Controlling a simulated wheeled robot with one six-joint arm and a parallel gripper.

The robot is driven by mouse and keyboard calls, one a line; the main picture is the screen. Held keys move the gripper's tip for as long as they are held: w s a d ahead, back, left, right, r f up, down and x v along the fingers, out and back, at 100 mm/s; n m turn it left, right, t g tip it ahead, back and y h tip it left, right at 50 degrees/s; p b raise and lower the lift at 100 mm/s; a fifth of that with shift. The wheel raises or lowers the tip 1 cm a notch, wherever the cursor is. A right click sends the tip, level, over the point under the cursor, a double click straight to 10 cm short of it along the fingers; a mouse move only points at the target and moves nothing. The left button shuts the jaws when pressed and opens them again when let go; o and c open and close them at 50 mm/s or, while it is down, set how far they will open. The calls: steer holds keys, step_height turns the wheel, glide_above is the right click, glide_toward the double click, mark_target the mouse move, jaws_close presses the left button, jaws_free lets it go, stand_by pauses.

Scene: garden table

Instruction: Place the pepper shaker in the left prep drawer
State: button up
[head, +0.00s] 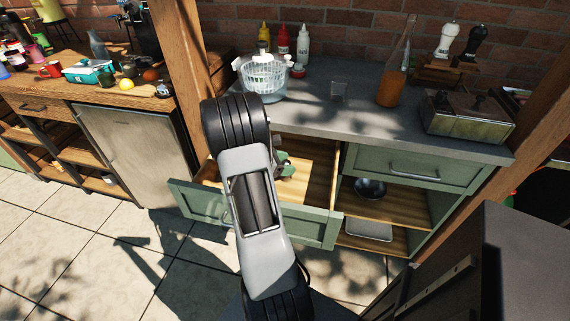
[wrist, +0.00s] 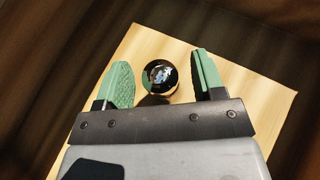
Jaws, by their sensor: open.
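The left prep drawer (head: 310,238) is pulled open, with a green front and a pale wooden floor. My gripper (head: 284,167) reaches down into it; my arm hides part of the drawer. In the wrist view my gripper (wrist: 161,66) is open, its green fingers spread. Between them, a small round thing with a shiny dark top, apparently the pepper shaker (wrist: 160,77), stands upright on the pale wooden surface (wrist: 230,95). Gaps show between it and both fingers. In the head view I cannot make it out clearly behind my gripper.
White and black mills (head: 447,40) stand behind. A closed drawer (head: 412,170) is at right.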

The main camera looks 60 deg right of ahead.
steer(key=shift+w+r, duration=0.1)
steer(key=shift+r, duration=0.2)
steer(key=p+v, duration=0.1)
steer(key=v, duration=1.1)
steer(key=shift+f, duration=0.1)
